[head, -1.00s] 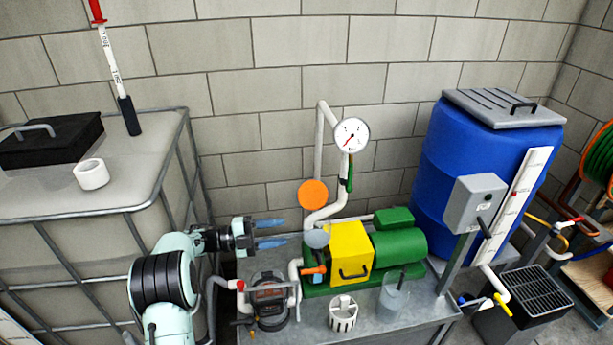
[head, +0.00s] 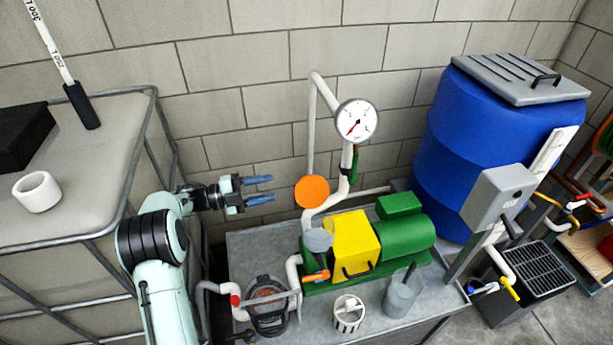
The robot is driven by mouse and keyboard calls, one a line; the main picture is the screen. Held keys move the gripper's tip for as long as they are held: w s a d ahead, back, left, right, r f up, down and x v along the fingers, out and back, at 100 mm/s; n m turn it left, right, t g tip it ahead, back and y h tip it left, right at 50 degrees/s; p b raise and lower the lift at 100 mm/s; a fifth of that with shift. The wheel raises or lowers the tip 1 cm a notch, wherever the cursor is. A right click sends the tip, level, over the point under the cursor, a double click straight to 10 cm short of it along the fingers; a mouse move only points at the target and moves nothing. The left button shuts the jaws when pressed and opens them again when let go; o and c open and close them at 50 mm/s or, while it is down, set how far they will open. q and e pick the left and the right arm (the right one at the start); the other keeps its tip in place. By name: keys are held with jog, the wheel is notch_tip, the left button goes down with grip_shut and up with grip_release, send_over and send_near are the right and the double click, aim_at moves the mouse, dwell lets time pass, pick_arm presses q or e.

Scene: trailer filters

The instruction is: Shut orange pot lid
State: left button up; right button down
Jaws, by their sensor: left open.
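The round orange lid (head: 312,191) stands up on edge, its flat face toward me, in front of the white pipe. Below it is a round grey disc-like part (head: 318,240), which looks like the pot's top, at the left end of the green pump. The lid stands above it rather than lying flat on it. My left gripper (head: 269,189) is open and empty, to the left of the lid and about level with it in the picture. Its fingers point right, and a gap shows between fingertips and lid. My right gripper is out of view.
A yellow guard (head: 354,243) and green motor (head: 403,244) stand right of the pot. A pressure gauge (head: 356,120) and white pipe rise behind the lid.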

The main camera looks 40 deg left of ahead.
aim_at(309, 181)
pick_arm(q)
jog(key=p+x, duration=0.1)
jog(key=x, duration=1.1)
jog(key=shift+w+d+p, duration=0.1)
jog(key=shift+d+p, duration=0.05)
jog(key=shift+p, duration=0.25)
grip_shut()
